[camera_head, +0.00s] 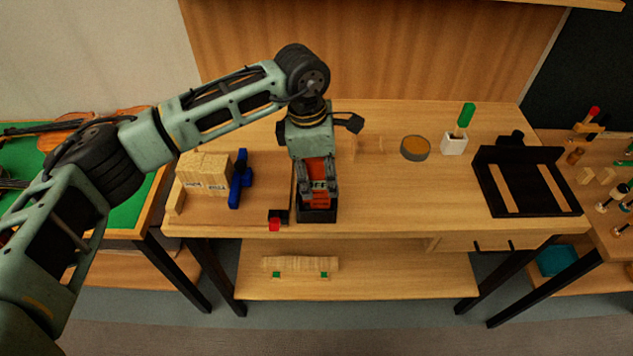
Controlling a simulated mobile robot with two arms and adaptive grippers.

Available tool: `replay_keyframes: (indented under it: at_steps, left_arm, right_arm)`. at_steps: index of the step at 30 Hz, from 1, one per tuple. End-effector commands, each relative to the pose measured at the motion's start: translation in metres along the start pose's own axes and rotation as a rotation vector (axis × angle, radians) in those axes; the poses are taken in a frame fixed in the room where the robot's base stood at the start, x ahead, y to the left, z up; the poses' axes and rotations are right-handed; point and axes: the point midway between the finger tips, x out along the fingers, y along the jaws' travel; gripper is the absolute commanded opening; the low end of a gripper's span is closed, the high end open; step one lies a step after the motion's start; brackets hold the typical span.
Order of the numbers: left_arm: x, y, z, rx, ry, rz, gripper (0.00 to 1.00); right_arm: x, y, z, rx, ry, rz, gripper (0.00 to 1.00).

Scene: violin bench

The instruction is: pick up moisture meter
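An orange-red device with a small pale display (318,185), which looks like the moisture meter, sits near the front edge of the bench, left of the middle. A black holder or box (317,215) is at its near end. My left gripper (317,192) is directly over the device, with grey finger parts along both of its sides. The gripper and wrist hide much of the device. I cannot tell whether the fingers touch or grip it, or whether it is lifted. My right gripper is not in view.
Wood blocks (203,170) and a blue clamp (240,182) stand left of the gripper. A small red-and-black item (275,222) lies at the front edge. Right are a round tin (415,148), a white cup (453,144) with a green-handled tool, and a black fixture (527,181). The middle right is clear.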

Motion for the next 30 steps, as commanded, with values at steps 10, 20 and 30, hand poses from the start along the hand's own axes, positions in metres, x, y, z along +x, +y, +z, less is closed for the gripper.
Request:
replay_keyframes:
  at_steps: [10,20,30]
  left_arm:
    - [-0.001,0.0,0.0,0.0,0.0,0.0,0.11]
    - [-0.001,0.0,0.001,0.0,-0.001,0.001,0.0]
    - [-0.025,0.001,0.004,0.002,-0.003,0.005,0.0]
  right_arm:
    - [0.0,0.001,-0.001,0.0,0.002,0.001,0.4]
    - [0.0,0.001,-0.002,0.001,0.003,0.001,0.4]
    - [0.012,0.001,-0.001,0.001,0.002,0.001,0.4]
